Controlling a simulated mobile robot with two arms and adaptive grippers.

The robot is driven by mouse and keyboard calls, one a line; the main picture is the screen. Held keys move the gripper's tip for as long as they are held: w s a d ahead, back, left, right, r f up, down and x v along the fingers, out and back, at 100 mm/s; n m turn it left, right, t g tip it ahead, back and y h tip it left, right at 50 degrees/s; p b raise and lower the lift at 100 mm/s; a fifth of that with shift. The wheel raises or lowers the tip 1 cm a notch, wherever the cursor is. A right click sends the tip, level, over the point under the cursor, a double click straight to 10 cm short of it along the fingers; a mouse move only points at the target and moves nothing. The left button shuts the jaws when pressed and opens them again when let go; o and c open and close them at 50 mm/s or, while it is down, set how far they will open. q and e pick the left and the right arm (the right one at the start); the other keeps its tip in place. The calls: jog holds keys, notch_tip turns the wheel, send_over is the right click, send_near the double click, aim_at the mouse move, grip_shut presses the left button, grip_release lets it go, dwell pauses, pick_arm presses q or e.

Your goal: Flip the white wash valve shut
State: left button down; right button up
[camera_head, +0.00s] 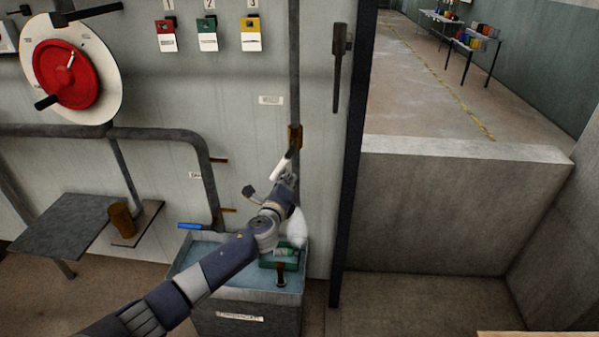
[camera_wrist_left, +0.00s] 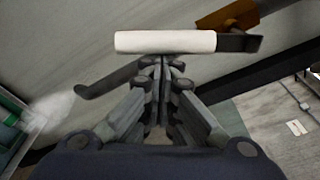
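The white wash valve handle (camera_head: 281,168) slants down from a brass valve body (camera_head: 295,137) on the vertical pipe. In the left wrist view the white handle (camera_wrist_left: 165,41) lies across the picture just past my fingertips, with the brass body (camera_wrist_left: 228,15) at its right. My left gripper (camera_head: 286,181) is right at the handle's lower side. In the wrist view the left gripper's fingers (camera_wrist_left: 163,62) are together with nothing seen between them. I cannot tell whether they touch the handle. White spray (camera_head: 297,228) shows below the gripper. My right gripper is not in view.
A water-filled basin (camera_head: 205,319) stands below my left arm, with a blue handle (camera_head: 193,226) at its back edge. A grey table (camera_head: 60,232) and brown cup (camera_head: 121,220) are at left. A red wheel (camera_head: 67,74) is on the wall. A dark post (camera_head: 352,170) stands right.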

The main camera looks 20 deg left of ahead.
pick_arm(q)
jog(key=s+a+r+m+y+p, duration=0.1)
jog(key=a+r+m+p, duration=0.4)
jog(key=p, duration=0.5)
jog(key=shift+s+a+r+m+g, duration=0.35)
jog(key=shift+a+m, duration=0.35)
jog(key=shift+a, duration=0.3)
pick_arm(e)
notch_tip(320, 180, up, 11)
pick_arm(q)
jog(key=shift+r, duration=0.15)
